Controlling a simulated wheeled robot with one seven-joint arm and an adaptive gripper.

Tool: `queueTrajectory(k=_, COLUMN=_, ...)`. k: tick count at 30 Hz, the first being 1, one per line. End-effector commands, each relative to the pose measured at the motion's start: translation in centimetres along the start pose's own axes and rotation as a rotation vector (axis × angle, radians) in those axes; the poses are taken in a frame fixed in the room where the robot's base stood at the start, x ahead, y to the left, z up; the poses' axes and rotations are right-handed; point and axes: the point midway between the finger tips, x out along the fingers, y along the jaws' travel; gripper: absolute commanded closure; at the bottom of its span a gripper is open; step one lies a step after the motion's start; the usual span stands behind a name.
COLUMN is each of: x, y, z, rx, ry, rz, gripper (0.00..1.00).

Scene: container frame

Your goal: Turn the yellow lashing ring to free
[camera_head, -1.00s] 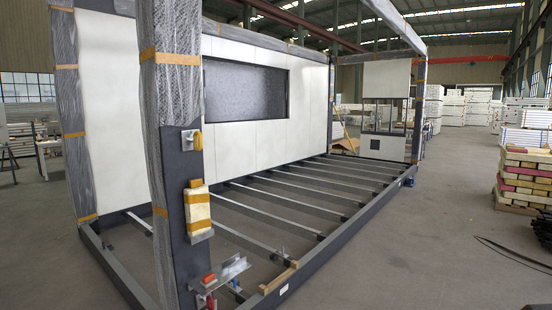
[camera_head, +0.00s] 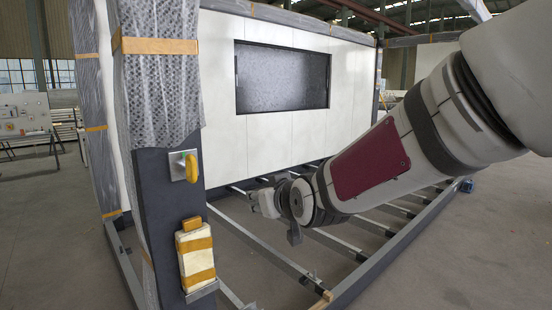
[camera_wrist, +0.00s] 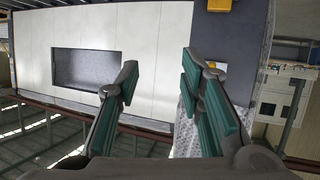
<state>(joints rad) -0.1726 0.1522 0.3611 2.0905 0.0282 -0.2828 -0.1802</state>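The yellow lashing ring (camera_head: 191,167) sits on a small metal plate on the dark lower part of the wrapped corner post. A small green mark shows beside it. My gripper (camera_head: 262,203) is to the right of the post and lower than the ring, apart from it; its fingers are small and unclear there. In the wrist view, which looks upside down, my gripper (camera_wrist: 159,64) is open and empty, with green pads wide apart. A yellow part, seemingly the ring (camera_wrist: 217,67), shows just beyond the right finger, partly hidden by it.
A pale package with orange straps (camera_head: 195,255) stands on a bracket below the ring. The wrapped post (camera_head: 160,90) rises beside it. Steel floor beams (camera_head: 265,245) lie under my arm. A white wall with a dark window (camera_head: 283,78) stands behind.

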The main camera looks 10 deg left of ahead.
Motion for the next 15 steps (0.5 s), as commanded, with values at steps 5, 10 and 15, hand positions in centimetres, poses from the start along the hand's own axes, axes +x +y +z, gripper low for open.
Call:
queueTrajectory(k=5, x=3.9, y=-6.3, z=-3.5, rx=0.035, ry=0.191, rz=-0.083, gripper=0.65)
queueTrajectory(k=10, x=5.7, y=-9.7, z=-5.3, rx=0.082, ry=0.32, rz=-0.109, gripper=0.65)
queueTrajectory(k=15, x=6.4, y=-10.8, z=-5.9, rx=0.106, ry=0.377, rz=-0.111, gripper=0.65)
